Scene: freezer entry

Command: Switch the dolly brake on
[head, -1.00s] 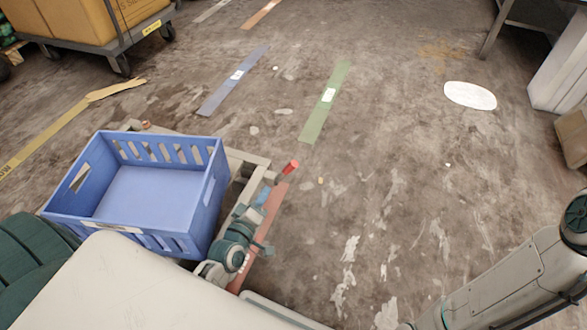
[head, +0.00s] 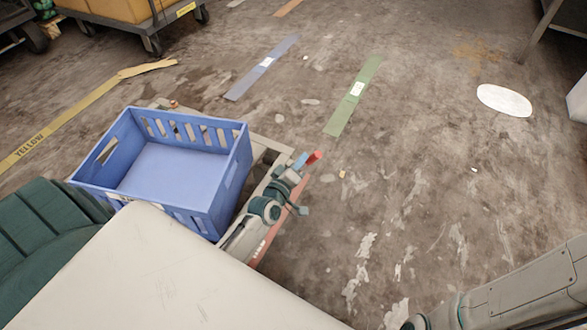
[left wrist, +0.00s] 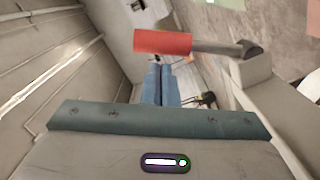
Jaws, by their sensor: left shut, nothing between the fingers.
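The dolly (head: 268,152) is a low grey frame carrying a blue crate (head: 232,172). Its brake lever has a red grip (head: 315,156) at the frame's far right corner. In the left wrist view the red grip (left wrist: 163,42) sits on a grey shaft (left wrist: 215,47) that runs right to a bracket. My left gripper (head: 300,161) is shut and empty, with its blue fingertips close beside the red grip. In the left wrist view the fingertips (left wrist: 160,84) point toward the grip; whether they touch it I cannot tell. My right gripper is out of view.
A blue floor strip (head: 262,66), a green strip (head: 355,94) and a yellow strip (head: 60,125) mark the floor. A reddish strip (head: 258,256) runs beside the dolly. A loaded cart (head: 140,22) stands at the back left. The floor right of the dolly is clear.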

